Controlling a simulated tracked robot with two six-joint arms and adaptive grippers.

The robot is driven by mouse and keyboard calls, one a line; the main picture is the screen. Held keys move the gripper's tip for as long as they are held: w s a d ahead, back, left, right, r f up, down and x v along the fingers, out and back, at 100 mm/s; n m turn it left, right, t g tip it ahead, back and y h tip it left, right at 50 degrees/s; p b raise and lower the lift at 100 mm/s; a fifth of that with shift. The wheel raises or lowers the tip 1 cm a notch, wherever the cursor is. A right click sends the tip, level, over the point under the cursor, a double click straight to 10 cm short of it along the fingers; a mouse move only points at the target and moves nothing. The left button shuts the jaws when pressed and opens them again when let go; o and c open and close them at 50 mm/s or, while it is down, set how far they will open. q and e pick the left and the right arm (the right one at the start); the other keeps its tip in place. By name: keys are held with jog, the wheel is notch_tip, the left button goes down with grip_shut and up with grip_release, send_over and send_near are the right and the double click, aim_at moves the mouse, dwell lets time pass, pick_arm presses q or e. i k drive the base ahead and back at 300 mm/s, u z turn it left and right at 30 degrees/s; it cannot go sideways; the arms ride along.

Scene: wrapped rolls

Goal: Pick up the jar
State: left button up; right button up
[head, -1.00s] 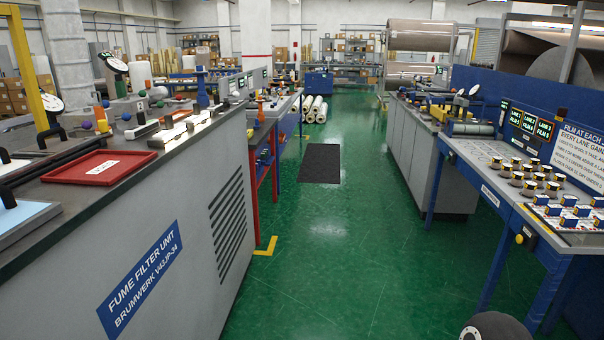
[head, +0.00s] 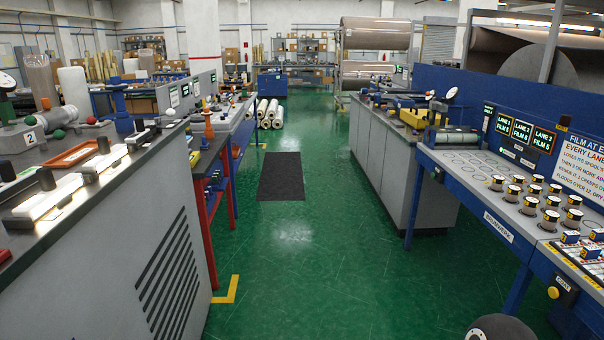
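I cannot make out a jar in the head view; the many small items on the benches are too small to tell apart. Neither of my grippers shows. A dark rounded part at the bottom right edge looks like a piece of my own arm.
A grey cabinet (head: 165,265) with a cluttered top stands at left, with an orange tray (head: 72,153). A blue-legged control bench (head: 470,190) with several spools is at right. A green floor aisle with a dark mat (head: 281,176) runs between. White rolls (head: 270,112) lie at the far end.

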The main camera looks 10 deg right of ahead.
aim_at(410, 127)
jog(key=z, duration=0.15)
jog(key=i, duration=1.35)
jog(key=z, duration=0.45)
jog(key=i, duration=1.45)
jog(key=z, duration=0.45)
jog(key=i, duration=1.35)
jog(key=z, duration=0.05)
jog(key=k, duration=0.45)
jog(key=u, duration=0.85)
jog(key=i, duration=3)
jog(key=z, duration=1)
